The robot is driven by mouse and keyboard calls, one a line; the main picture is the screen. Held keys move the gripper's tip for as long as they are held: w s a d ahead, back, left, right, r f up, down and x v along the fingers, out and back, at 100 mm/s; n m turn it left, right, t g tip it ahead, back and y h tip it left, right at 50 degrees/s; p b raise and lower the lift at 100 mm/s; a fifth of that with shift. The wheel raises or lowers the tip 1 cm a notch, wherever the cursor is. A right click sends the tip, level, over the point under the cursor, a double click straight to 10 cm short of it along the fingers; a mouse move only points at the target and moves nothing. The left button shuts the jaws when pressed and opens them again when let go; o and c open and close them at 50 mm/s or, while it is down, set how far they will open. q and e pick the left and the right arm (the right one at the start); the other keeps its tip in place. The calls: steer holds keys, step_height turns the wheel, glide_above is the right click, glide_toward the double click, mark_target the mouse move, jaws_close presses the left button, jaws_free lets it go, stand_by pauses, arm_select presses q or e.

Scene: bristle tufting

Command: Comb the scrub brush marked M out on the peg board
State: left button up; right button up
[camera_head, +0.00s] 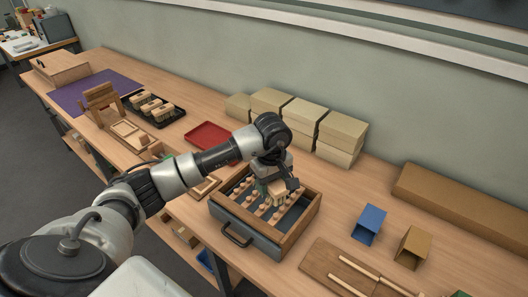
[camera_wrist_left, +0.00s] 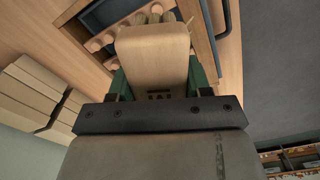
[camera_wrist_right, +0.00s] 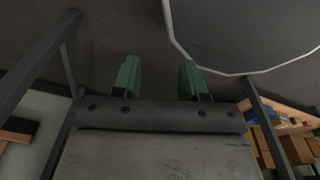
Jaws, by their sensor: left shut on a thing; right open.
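My left gripper (camera_wrist_left: 160,85) is shut on a pale wooden scrub brush (camera_wrist_left: 152,50). A dark M mark shows on the brush between the green fingers in the left wrist view, and pale bristle tufts show at its far end. In the head view the brush (camera_head: 278,190) is at the peg board (camera_head: 231,207), a wood-framed grey tray with rows of round wooden pegs. The brush is over the pegs; I cannot tell whether its bristles touch them. My right gripper (camera_wrist_right: 158,80) is open and empty, its green fingers apart over dark floor.
A blue bin (camera_head: 369,224) and a brown bin (camera_head: 413,246) stand right of the peg board. A wooden board with rods (camera_head: 330,262) lies in front of them. Several boxes (camera_head: 300,118) stand along the wall. A red tray (camera_head: 209,135) and a black tray of brushes (camera_head: 168,120) lie left.

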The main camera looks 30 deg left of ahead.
arm_select(q)
steer(key=a+n, duration=0.2)
steer(key=w+a+n+p, duration=0.1)
steer(key=a+n, duration=0.1)
steer(key=a, duration=0.1)
steer(key=shift+w+r+p, duration=0.15)
steer(key=shift+r+p, duration=0.05)
steer(key=shift+p, duration=0.1)
steer(key=shift+a+f, duration=0.1)
steer(key=shift+f, duration=0.25)
steer(key=b, duration=0.3)
glide_above(266, 202)
steer(key=a, duration=0.3)
step_height(266, 202, down, 5)
steer(key=shift+w+d+f+b, duration=0.15)
steer(key=shift+d+f+b, duration=0.1)
steer(key=shift+f+b, duration=0.25)
arm_select(e)
steer(key=shift+s+a+f, duration=0.15)
steer(key=shift+a+f, duration=0.05)
steer(key=shift+f, duration=0.05)
arm_select(q)
steer(key=shift+f+b, duration=0.55)
steer(key=shift+f, duration=0.05)
arm_select(e)
steer(key=shift+a+f, duration=0.2)
steer(key=shift+f, duration=0.4)
